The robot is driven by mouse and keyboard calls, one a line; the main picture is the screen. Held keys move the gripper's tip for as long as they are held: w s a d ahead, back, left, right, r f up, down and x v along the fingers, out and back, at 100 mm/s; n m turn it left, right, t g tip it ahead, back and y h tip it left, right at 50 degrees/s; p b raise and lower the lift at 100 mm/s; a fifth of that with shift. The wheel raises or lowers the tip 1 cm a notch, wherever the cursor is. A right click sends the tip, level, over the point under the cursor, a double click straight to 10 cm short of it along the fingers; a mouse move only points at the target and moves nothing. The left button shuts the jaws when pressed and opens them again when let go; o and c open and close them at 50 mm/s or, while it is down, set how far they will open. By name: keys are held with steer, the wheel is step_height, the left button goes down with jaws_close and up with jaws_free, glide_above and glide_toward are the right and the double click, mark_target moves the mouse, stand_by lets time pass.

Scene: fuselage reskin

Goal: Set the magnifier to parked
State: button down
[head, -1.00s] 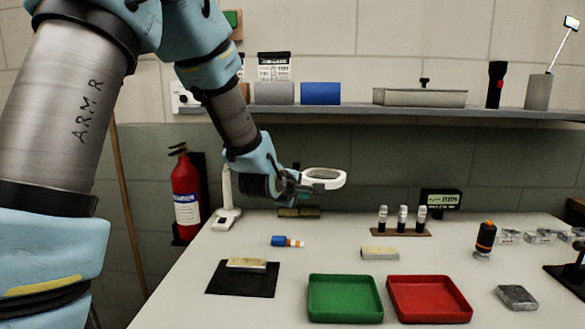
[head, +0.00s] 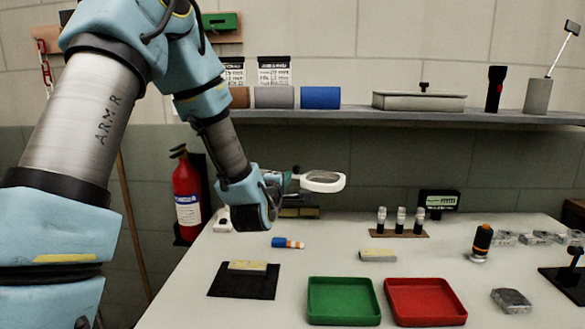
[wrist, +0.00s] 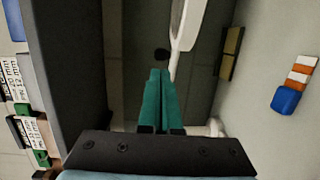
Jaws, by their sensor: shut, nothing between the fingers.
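The magnifier (head: 338,185) has a white ring head around a lens. It hangs over the back of the workbench, and its white base (head: 222,220) stands at the bench's left, partly hidden behind my arm. In the wrist view, a white part of the magnifier (wrist: 183,32) runs upward just right of my fingertips. My gripper (wrist: 160,73) is shut, with its teal fingers together and empty. A dark knob (wrist: 161,54) shows just past the tips; I cannot tell whether they touch it. In the head view, my wrist mostly hides the fingers left of the magnifier head.
A shelf (head: 420,115) with rolls, a box and a flashlight runs above the bench. Green (head: 343,318) and red (head: 426,318) trays, a black mat (head: 222,285), a blue-and-orange tube (head: 287,243) and a vial rack (head: 400,234) occupy the bench. A fire extinguisher (head: 187,195) stands left.

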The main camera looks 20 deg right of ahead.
mark_target(295, 169)
steer(key=p+x, duration=0.2)
steer(key=x, duration=0.4)
steer(key=shift+w+d, duration=0.15)
steer(key=shift+d, duration=0.05)
steer(key=d+b+x, duration=0.1)
steer(key=b+x, duration=0.2)
steer(key=x, duration=0.4)
steer(key=shift+s+r+b, duration=0.3)
steer(key=shift+s+r, duration=0.1)
